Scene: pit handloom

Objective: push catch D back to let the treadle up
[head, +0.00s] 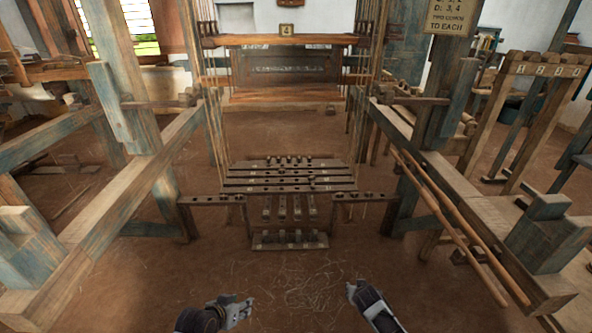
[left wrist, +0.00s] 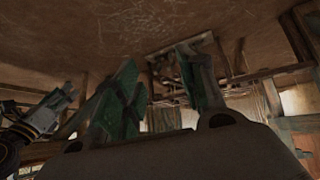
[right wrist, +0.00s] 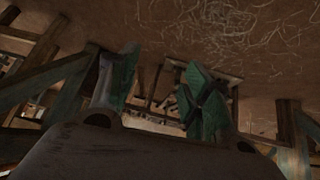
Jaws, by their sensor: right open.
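Several pale wooden treadles (head: 290,207) lie side by side low in the middle of the loom in the head view. A board with a row of dark blocks (head: 290,238) crosses their near end. Slatted dark bars (head: 288,179) with small pegs and tags lie behind. The letters are too small to read, so I cannot tell which part is catch D. My left gripper (head: 246,308) and right gripper (head: 352,290) are apart, nearer than the treadles, touching nothing. Green finger pads stand apart in the left wrist view (left wrist: 160,85) and right wrist view (right wrist: 157,85); both are empty.
Dark peg-topped rails (head: 212,200) and (head: 364,197) flank the treadles. Heavy side beams (head: 135,205) and (head: 450,200) enclose the pit, with long poles (head: 455,222) along the right one. A sign (head: 451,17) hangs top right. The straw-strewn floor (head: 300,275) before the treadles is clear.

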